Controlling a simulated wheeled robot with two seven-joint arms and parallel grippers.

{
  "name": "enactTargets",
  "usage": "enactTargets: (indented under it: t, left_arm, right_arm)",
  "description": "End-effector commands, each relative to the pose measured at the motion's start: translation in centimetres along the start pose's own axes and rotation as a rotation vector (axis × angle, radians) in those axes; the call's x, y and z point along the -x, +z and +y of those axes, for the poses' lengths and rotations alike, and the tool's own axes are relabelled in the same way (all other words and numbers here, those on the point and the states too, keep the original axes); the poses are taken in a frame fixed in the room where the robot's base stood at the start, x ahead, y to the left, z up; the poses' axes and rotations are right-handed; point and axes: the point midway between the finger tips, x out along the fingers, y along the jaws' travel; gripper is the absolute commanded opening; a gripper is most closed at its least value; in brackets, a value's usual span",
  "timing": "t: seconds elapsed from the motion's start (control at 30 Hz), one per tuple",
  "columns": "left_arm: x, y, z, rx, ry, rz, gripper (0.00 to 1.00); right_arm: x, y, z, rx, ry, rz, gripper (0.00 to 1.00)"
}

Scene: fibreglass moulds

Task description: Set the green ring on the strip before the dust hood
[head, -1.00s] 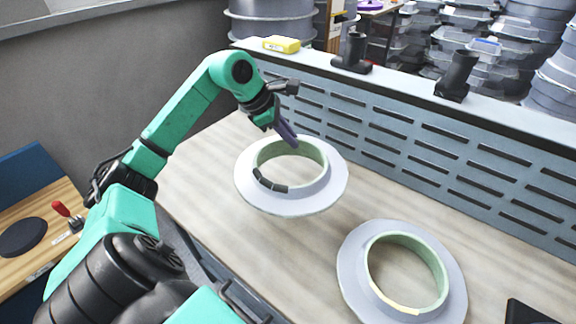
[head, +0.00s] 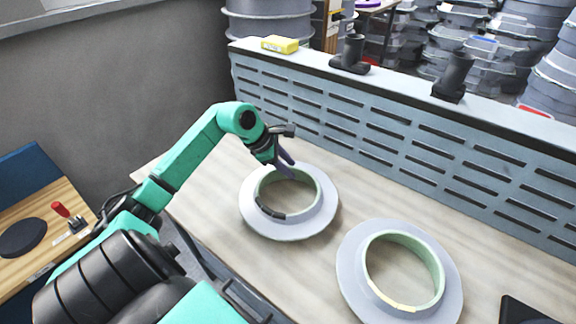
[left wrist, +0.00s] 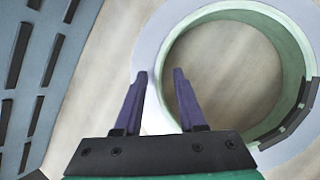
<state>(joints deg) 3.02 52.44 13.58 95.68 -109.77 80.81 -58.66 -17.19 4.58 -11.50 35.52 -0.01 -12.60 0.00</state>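A ring (head: 318,217) with a pale grey flange, green collar and dark patch lies on the wooden bench top. It also shows in the left wrist view (left wrist: 290,45). A second similar ring (head: 351,275), with a yellow patch on its green collar, lies nearer at the right. My left gripper (head: 287,164) is at the far rim of the dark-patched ring. In the left wrist view its two purple fingers (left wrist: 160,76) stand apart, with part of the rim visible between and beyond them. My right gripper is out of view.
A blue-grey slotted panel (head: 395,140) runs along the back of the bench (head: 190,195). On its ledge are a yellow block (head: 280,44) and two black pipe fittings (head: 351,54). A dark object (head: 525,310) lies at the lower right.

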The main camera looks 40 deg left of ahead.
Motion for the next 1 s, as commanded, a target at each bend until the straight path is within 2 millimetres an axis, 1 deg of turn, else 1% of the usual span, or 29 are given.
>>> enactTargets:
  t: [0.17,0.27,0.33,0.47,0.6,0.73,0.83,0.9,1.0]
  left_arm:
    - [0.1,0.0,0.0,0.0,0.0,0.0,0.4]
    - [0.4,0.2,0.1,0.001,0.0,-0.001,0.4]
    - [0.9,0.0,0.1,0.0,0.002,0.0,0.4]
    - [3.4,-0.1,0.0,-0.004,0.002,0.003,0.4]
    - [7.2,-0.2,0.0,-0.002,0.003,0.003,0.4]
    - [10.3,-0.1,0.1,0.0,0.002,0.0,0.4]
    - [11.7,0.0,0.0,0.001,0.001,0.0,0.4]
    - [12.1,0.1,0.0,0.001,-0.001,0.0,0.4]
    - [12.3,0.1,0.0,0.001,-0.001,0.0,0.4]
  right_arm:
    - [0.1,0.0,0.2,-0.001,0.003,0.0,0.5]
    - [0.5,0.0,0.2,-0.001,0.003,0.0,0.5]
    - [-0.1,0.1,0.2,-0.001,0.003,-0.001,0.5]
    - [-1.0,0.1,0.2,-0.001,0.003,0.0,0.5]
    - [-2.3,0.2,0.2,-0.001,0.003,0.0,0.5]
    - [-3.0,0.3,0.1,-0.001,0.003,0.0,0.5]
    - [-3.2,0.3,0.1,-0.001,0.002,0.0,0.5]
    - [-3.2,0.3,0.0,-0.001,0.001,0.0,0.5]
    - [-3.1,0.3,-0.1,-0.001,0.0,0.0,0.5]
